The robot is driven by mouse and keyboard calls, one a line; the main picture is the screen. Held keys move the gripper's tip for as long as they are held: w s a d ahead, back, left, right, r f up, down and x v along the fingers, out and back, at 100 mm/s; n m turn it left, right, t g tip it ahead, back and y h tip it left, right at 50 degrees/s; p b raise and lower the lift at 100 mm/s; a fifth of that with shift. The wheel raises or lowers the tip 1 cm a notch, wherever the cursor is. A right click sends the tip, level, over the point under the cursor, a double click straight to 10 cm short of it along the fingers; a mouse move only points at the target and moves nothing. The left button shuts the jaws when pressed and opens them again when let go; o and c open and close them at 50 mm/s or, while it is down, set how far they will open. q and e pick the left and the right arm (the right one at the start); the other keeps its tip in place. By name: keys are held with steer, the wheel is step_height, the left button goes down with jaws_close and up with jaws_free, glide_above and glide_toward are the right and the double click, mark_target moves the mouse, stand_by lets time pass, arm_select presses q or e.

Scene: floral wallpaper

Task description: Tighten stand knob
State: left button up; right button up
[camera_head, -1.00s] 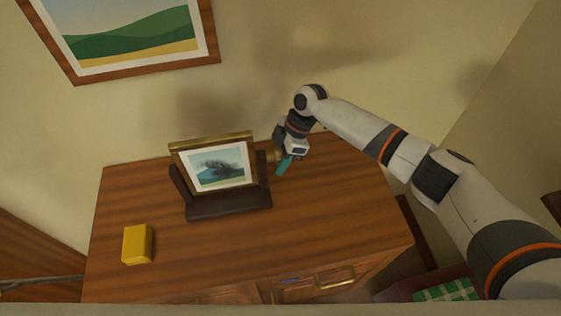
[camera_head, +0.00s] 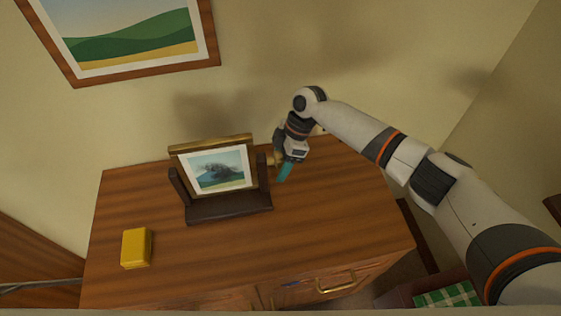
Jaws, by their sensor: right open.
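A small picture in a gold frame (camera_head: 213,147) is held between the posts of a dark wooden stand (camera_head: 228,209) on the dresser. A small brass-coloured stand knob (camera_head: 272,159) shows at the stand's right post. My right gripper (camera_head: 279,169) is open at the right side of the stand, with a teal finger (camera_head: 285,172) pointing down beside the knob. The other finger is mostly hidden, and I cannot tell whether the fingers touch the knob. My left gripper is not in view.
The wooden dresser top (camera_head: 310,220) is clear to the right and in front of the stand. A yellow box (camera_head: 136,247) lies at its front left. A larger framed picture (camera_head: 130,40) hangs on the wall behind.

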steer(key=b+v, duration=0.2)
steer(key=v, duration=1)
steer(key=shift+b, duration=0.4)
steer(key=shift+f, duration=0.15)
